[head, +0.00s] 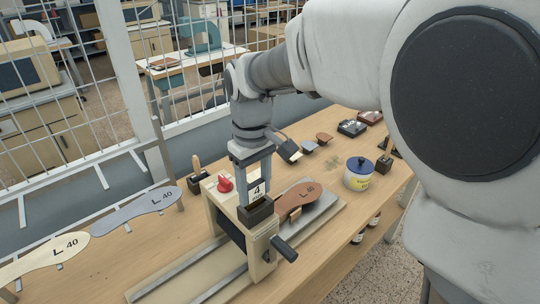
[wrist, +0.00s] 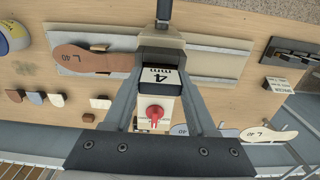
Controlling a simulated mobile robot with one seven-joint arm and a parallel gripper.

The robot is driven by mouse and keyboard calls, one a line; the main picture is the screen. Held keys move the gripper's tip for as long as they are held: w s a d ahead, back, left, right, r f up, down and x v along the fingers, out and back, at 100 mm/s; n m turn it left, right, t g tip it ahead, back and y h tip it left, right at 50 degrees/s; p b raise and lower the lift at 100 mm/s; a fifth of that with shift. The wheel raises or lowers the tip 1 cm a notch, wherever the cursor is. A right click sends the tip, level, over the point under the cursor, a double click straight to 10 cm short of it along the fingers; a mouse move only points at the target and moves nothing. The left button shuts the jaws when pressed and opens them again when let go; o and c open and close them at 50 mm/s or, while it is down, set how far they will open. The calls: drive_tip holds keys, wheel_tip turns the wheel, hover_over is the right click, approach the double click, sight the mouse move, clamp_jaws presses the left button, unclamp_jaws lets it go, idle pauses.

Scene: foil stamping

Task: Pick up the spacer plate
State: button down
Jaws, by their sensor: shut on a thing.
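The spacer plate (head: 258,190) is a pale piece marked "4" in the head view. In the wrist view the plate (wrist: 162,74) reads "4 mm" and sits between my two fingers. My gripper (head: 257,197) points down over the stamping press (head: 227,206) and is shut on the plate. A black block (head: 257,214) is at the plate's lower end, at the top of the press. I cannot tell whether the plate is clear of it. The fingers hide the plate's sides. The press has a red knob (head: 225,184) and a black-handled lever (head: 284,248).
A brown insole marked "L 40" (head: 300,196) lies on the press bed, right of the press. A blue-lidded tin (head: 358,174) stands farther right. Grey (head: 135,211) and cream (head: 42,259) insoles lie to the left. A wire mesh fence (head: 90,115) runs behind the table.

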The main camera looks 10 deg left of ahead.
wheel_tip(320, 180, up, 3)
drive_tip(key=shift+f, duration=0.1)
drive_tip(key=s+d+r+b, duration=0.1)
drive_tip(key=s+d+r, duration=0.4)
drive_tip(key=d, duration=0.5)
wheel_tip(320, 180, up, 2)
drive_tip(key=shift+d+r+b, duration=0.1)
drive_tip(key=shift+d+b, duration=0.15)
drive_tip(key=shift+b, duration=0.1)
drive_tip(key=shift+s, duration=0.1)
drive_tip(key=shift+r+p, duration=2.25)
drive_tip(key=shift+r, duration=0.2)
